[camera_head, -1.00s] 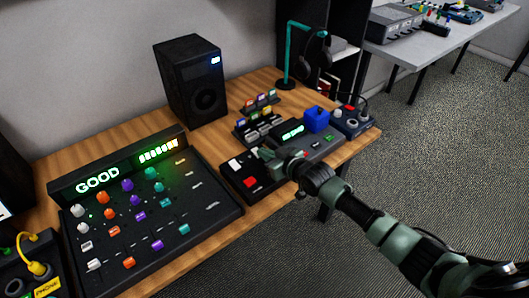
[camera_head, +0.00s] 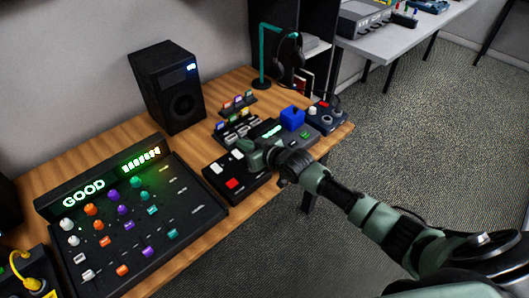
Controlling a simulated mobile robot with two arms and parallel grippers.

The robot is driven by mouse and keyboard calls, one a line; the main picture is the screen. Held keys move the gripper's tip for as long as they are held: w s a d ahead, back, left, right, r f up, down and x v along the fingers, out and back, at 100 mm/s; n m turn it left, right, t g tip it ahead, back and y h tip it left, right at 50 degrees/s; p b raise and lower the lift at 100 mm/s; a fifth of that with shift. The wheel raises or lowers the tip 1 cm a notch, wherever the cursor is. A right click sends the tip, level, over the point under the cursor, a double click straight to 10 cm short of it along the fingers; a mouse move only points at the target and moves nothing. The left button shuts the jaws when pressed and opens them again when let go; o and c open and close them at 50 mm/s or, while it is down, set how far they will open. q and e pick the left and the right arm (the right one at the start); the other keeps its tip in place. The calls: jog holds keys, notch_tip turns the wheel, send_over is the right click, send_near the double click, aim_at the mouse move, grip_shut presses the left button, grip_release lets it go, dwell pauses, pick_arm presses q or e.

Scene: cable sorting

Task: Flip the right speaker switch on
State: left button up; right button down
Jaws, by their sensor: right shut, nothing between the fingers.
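A black speaker (camera_head: 167,88) stands at the back of the wooden desk, with a small bluish-white light lit near its top right. A black switch box (camera_head: 216,182) lies near the desk's front edge, with white switches (camera_head: 216,168) and a red one (camera_head: 232,183). I cannot tell which switch belongs to the right speaker. My right gripper (camera_head: 246,149) is shut and empty over the back right part of this box, by a white switch. It hides part of the box, and contact cannot be made out. My left gripper is out of view.
A mixer (camera_head: 190,222) with colored knobs and a lit "GOOD" display fills the desk's left. Behind and right of my gripper are a lit device (camera_head: 300,137), a blue block (camera_head: 292,118), small switch racks and a headphone stand (camera_head: 263,55).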

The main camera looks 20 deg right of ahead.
jog(key=s+d, duration=0.1)
jog(key=s, duration=0.1)
jog(key=s+d+b, duration=0.1)
jog(key=s, duration=0.2)
jog(key=s+d, duration=0.1)
jog(key=s, duration=0.2)
jog(key=shift+s+r, duration=0.2)
jog(key=shift+r, duration=0.2)
jog(key=shift+s+d+r, duration=0.15)
jog(key=shift+s+d, duration=0.05)
jog(key=shift+s, duration=0.35)
